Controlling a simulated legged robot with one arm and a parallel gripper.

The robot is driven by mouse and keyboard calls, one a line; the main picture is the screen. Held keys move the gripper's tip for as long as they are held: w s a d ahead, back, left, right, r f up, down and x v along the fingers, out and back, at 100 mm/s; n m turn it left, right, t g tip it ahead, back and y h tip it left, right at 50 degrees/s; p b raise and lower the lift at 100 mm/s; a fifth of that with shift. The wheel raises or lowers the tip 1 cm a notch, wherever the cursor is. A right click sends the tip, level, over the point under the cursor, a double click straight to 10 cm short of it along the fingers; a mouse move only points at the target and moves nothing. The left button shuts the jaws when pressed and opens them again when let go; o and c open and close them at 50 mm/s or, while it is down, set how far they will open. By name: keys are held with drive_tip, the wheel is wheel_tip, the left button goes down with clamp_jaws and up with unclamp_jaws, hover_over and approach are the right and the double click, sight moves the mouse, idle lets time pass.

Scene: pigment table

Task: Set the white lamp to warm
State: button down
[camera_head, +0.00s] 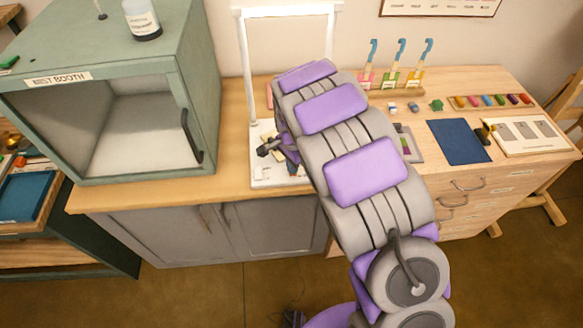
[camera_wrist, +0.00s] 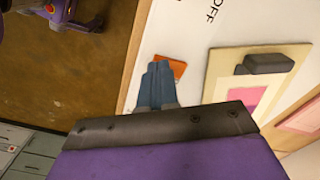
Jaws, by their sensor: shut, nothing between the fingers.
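My gripper (camera_head: 263,150) is low over the base in the head view, partly hidden by my arm. In the wrist view its blue-grey fingers (camera_wrist: 158,72) are together and empty, and their tips overlap the edge of the orange square. I cannot tell whether they touch it.
A cream plate (camera_wrist: 222,75) with a dark grey block (camera_wrist: 268,63) and a pink patch lies right of my fingers. A green booth (camera_head: 190,60) stands left of the lamp. A blue mat (camera_head: 458,142) and several colour blocks lie to the right. The front edge is close.

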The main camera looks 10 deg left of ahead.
drive_tip(key=shift+f, duration=0.25)
drive_tip(key=shift+r, duration=0.15)
drive_tip(key=shift+r+p, duration=1.6)
drive_tip(key=shift+r, duration=1.75)
